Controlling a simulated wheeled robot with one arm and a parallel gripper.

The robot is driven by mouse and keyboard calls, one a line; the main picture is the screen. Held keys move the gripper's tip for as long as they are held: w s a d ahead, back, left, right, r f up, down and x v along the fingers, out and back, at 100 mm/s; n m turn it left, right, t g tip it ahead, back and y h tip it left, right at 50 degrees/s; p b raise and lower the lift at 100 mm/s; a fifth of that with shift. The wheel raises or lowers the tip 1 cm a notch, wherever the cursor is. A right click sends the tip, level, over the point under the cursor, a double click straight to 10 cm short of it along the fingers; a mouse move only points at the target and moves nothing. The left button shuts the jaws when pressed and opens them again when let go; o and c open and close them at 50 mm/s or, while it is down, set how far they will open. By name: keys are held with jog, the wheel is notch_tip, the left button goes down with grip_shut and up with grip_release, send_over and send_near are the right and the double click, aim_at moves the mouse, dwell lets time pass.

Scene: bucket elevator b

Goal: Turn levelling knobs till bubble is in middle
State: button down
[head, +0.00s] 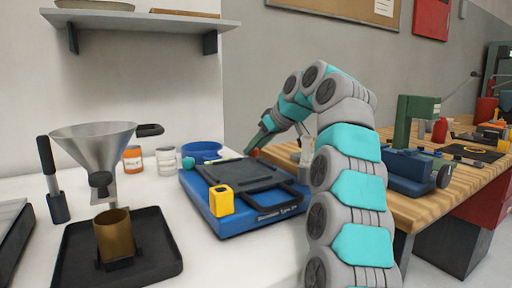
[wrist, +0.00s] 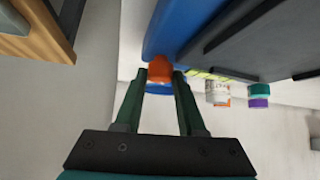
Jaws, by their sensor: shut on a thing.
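A blue machine (head: 222,225) with a dark top plate stands on the white table. At its far edge are a teal knob (head: 188,163) on the left and an orange-red knob (head: 256,152) on the right. My gripper (head: 259,146) reaches over to the right knob. In the wrist view the two green fingers (wrist: 161,78) are shut on the orange knob (wrist: 159,72). A thin yellow-green strip (head: 230,159), perhaps the bubble level, lies between the knobs. The wrist view shows part of it (wrist: 212,75). The bubble cannot be made out.
A yellow block (head: 221,200) sits at the machine's front left corner. A metal funnel (head: 93,143) is to the left. A wooden bench (head: 420,208) is at the right.

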jog(key=c, duration=0.5)
grip_release()
jog(key=shift+s+d+r, duration=0.1)
